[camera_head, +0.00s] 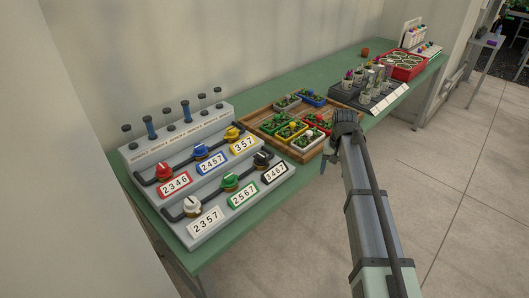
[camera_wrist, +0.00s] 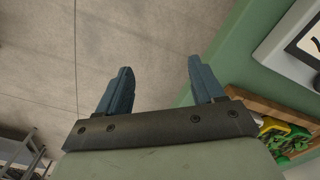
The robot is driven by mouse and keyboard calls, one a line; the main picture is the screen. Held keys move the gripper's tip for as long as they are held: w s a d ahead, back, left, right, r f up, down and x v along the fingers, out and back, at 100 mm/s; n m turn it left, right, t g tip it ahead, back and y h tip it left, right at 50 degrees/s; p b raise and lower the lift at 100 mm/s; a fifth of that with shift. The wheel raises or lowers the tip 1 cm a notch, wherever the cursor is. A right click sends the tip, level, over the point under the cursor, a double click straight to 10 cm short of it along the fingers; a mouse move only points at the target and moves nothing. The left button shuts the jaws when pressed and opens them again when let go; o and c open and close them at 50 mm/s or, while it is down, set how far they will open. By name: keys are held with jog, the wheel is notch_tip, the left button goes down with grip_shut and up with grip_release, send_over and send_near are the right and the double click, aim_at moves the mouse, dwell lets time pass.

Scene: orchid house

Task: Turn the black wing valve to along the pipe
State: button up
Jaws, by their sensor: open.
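The black wing valve (camera_head: 262,159) is at the right end of the lower pipe on the grey stepped stand (camera_head: 215,215), above the card reading 3467 (camera_head: 274,172). Its wing is too small to tell which way it points. My gripper (camera_head: 324,163) is to the right of the stand, over the table's front edge and apart from the valve. In the wrist view my gripper (camera_wrist: 159,68) is open with nothing between its fingers. The valve is not visible there; part of a grey panel with a card (camera_wrist: 305,45) shows at the upper right.
Other coloured valves, white (camera_head: 192,206), green (camera_head: 230,181), red (camera_head: 164,171), blue (camera_head: 201,151) and yellow (camera_head: 232,134), share the stand. A wooden tray (camera_head: 262,120) of potted plants stands to its right on the green table (camera_head: 330,85). Floor in front is clear.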

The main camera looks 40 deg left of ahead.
jog(key=s+a+r+n, duration=0.1)
jog(key=s+a+r, duration=0.25)
jog(key=a, duration=0.35)
jog(key=s+a+r, duration=0.2)
jog(key=a+r, duration=0.3)
jog(key=a, duration=0.2)
jog(key=n, duration=0.2)
send_near(261, 155)
notch_tip(261, 155, down, 8)
jog(key=shift+f, duration=0.25)
jog(key=c, duration=1.1)
